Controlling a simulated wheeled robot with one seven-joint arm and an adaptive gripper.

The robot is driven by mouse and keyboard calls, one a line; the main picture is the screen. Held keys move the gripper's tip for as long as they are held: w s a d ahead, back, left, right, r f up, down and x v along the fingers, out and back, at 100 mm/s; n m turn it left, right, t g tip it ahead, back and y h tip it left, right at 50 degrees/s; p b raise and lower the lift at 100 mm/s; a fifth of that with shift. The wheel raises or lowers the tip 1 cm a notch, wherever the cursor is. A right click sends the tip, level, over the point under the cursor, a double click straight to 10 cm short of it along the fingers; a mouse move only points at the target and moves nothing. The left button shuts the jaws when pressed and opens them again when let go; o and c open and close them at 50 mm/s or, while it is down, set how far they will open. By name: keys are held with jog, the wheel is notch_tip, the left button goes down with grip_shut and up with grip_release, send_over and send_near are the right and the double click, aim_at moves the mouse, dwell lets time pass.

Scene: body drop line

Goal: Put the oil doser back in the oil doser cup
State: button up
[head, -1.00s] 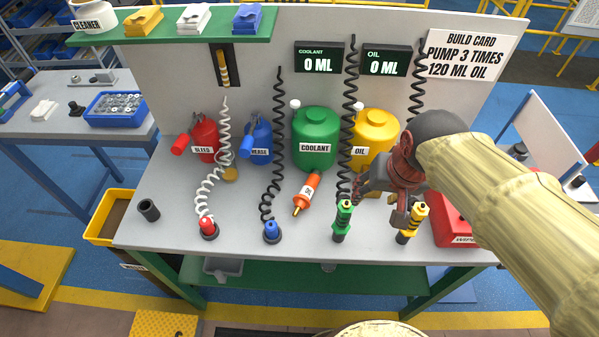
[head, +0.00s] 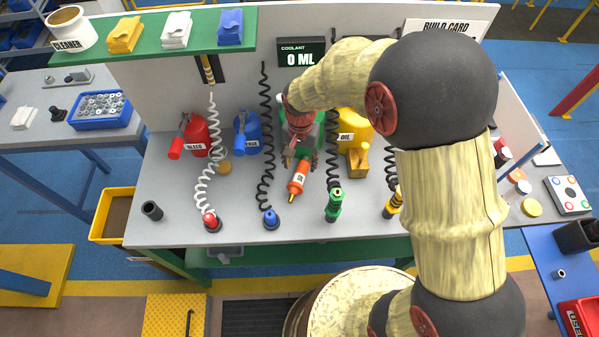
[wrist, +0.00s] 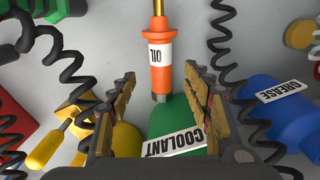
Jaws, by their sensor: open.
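The orange oil doser (head: 298,178), with a white OIL label and a brass nozzle, lies on the bench in front of the green coolant tank (head: 312,139). Its nozzle points to the bench front. My gripper (head: 301,160) is over its rear end. In the wrist view, the open fingers (wrist: 160,78) stand on either side of the oil doser's (wrist: 160,65) dark rear end; no contact shows. A small dark open cup (head: 152,210) stands empty-looking at the bench's front left; I cannot read a label on it.
Coiled hoses run down to a red (head: 211,221), a blue (head: 270,218), a green (head: 334,205) and a yellow nozzle (head: 394,205) along the bench front. Red and blue containers stand left of the coolant tank, the yellow oil tank (head: 352,128) right of it.

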aim_at(299, 173)
notch_tip(299, 173, down, 7)
jog(key=shift+a+b, duration=0.15)
jog(key=shift+b, duration=0.6)
jog(key=shift+c, duration=0.7)
jog(key=shift+s, duration=0.1)
jog(key=c, duration=1.1)
jog(key=shift+r, duration=0.1)
grip_shut()
